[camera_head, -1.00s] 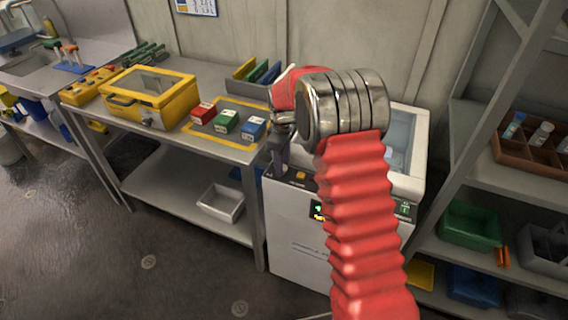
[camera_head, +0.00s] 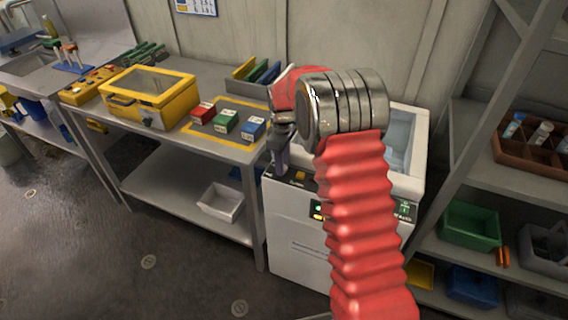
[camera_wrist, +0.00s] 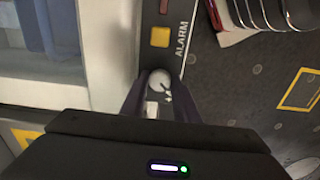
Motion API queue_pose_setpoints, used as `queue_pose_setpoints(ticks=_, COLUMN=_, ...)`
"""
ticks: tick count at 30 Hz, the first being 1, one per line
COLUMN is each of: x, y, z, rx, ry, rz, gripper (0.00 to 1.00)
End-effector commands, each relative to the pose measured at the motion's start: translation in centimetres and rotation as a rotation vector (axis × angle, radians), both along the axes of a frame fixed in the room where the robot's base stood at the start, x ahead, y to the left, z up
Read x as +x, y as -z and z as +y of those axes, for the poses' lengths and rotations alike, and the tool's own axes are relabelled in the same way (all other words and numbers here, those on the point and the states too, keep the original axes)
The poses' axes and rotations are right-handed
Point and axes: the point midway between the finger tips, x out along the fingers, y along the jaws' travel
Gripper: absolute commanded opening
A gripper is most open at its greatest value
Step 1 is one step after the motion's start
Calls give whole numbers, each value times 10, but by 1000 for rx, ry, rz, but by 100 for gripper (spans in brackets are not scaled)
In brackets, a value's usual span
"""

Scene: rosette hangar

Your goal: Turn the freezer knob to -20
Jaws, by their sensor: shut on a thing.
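The freezer (camera_head: 296,250) is a white chest unit with a dark control strip, standing to the right of the metal bench. Its knob (camera_wrist: 159,80) is small, round and pale, and shows in the wrist view below the yellow button (camera_wrist: 160,37) and the word ALARM. My gripper (camera_wrist: 159,90) is shut on the knob, with one dark finger on either side of it. In the head view my gripper (camera_head: 279,160) points down at the front left of the freezer top, and the knob is hidden there. I cannot read the knob's setting.
The metal bench (camera_head: 235,154) at the left holds a yellow case (camera_head: 150,98) and red, green and blue boxes (camera_head: 227,122). A shelf rack (camera_head: 520,178) with bins stands close at the right. My red arm hides part of the freezer front. The floor at the lower left is clear.

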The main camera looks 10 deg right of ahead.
Motion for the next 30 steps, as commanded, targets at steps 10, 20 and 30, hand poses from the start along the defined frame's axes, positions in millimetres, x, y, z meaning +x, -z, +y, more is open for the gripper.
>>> queue_pose_setpoints(ticks=10, x=-1, y=0, z=1, rx=0, ry=155, rz=2, gripper=5)
queue_pose_setpoints(ticks=20, x=-1, y=0, z=2, rx=0, ry=439, rz=2, gripper=5)
queue_pose_setpoints(ticks=30, x=0, y=0, z=2, rx=1, ry=762, rz=1, gripper=5)
